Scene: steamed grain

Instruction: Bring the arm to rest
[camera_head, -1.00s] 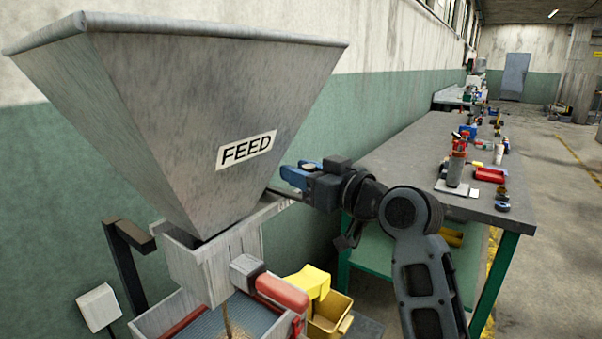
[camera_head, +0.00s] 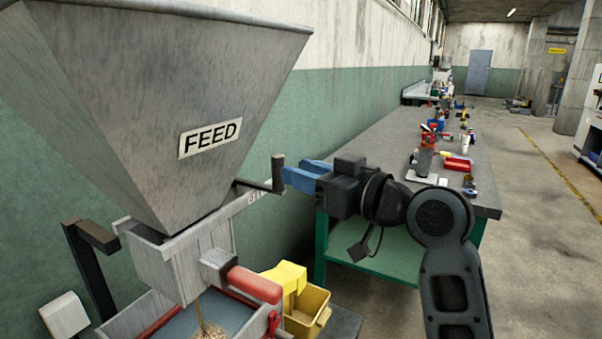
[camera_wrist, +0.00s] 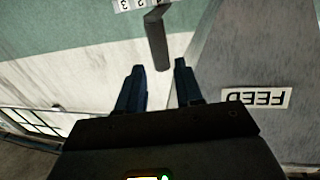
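My gripper (camera_head: 284,172) has two blue fingers and points left toward the metal hopper (camera_head: 150,100) labelled FEED. A dark upright lever handle (camera_head: 278,172) stands right by the fingertips in the head view. The lever's arm runs back to the slide under the hopper. Tan grain (camera_head: 209,329) streams down onto the bed below the spout.
A workbench (camera_head: 375,150) with a green frame stands behind my arm and carries bottles, a red tray and tools. A yellow bin (camera_head: 308,312) sits low beside the feed machine. A wall runs behind the hopper. The floor to the right of the bench is open.

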